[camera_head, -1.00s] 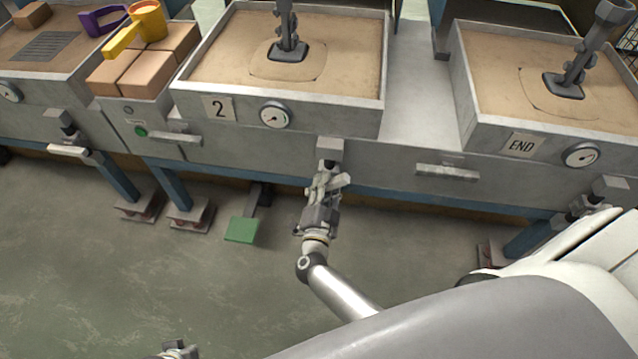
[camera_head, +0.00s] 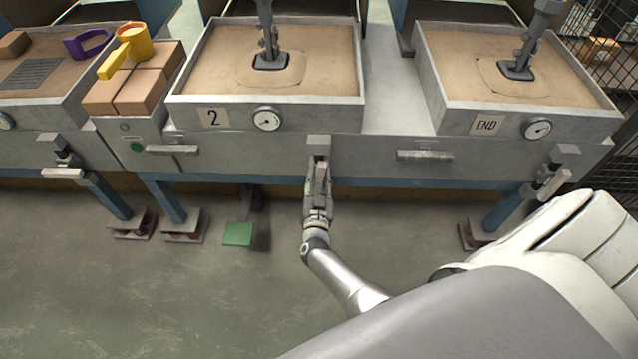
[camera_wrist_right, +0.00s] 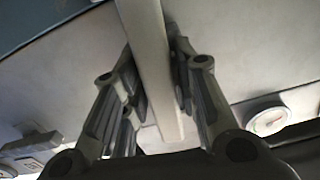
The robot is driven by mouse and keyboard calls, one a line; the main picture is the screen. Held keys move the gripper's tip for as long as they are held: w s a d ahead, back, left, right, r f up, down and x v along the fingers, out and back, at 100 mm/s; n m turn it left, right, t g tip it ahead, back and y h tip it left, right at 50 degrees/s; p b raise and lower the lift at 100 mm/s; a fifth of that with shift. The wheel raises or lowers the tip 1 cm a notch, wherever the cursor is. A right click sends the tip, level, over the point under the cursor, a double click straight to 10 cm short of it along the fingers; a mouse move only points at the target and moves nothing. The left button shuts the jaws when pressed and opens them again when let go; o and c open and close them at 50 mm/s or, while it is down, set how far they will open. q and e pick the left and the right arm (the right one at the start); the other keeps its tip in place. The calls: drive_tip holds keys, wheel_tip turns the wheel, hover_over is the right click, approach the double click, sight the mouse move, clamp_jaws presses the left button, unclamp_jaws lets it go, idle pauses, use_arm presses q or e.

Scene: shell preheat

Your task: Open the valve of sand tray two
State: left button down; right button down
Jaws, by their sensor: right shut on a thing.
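Sand tray two (camera_head: 183,100) is a grey box of sand with a "2" plate (camera_head: 213,118) and a round gauge (camera_head: 267,119) on its front. Its valve (camera_head: 318,143) is a grey block under the tray's front, right of the gauge. The valve's pale lever (camera_head: 321,172) points down in the picture, towards my arm. My right gripper (camera_head: 317,188) is shut on this lever. In the right wrist view the lever (camera_wrist_right: 150,55) runs as a long bar between both fingers (camera_wrist_right: 155,85), which partly hide its sides. My left gripper is not in view.
The END tray (camera_head: 600,122) stands to the right, with its own valve lever (camera_head: 549,184). Another valve lever (camera_head: 62,173) is at the left. A green pedal (camera_head: 238,234) sits low, left of my gripper. A yellow cup (camera_head: 137,42) stands on brown blocks.

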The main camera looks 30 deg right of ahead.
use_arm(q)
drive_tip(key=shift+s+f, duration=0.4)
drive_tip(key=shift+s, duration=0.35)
use_arm(e)
drive_tip(key=shift+n, duration=0.9)
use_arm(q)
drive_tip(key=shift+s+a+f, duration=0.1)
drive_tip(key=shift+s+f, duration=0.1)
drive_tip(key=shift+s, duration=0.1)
use_arm(e)
drive_tip(key=c, duration=1.3)
unclamp_jaws()
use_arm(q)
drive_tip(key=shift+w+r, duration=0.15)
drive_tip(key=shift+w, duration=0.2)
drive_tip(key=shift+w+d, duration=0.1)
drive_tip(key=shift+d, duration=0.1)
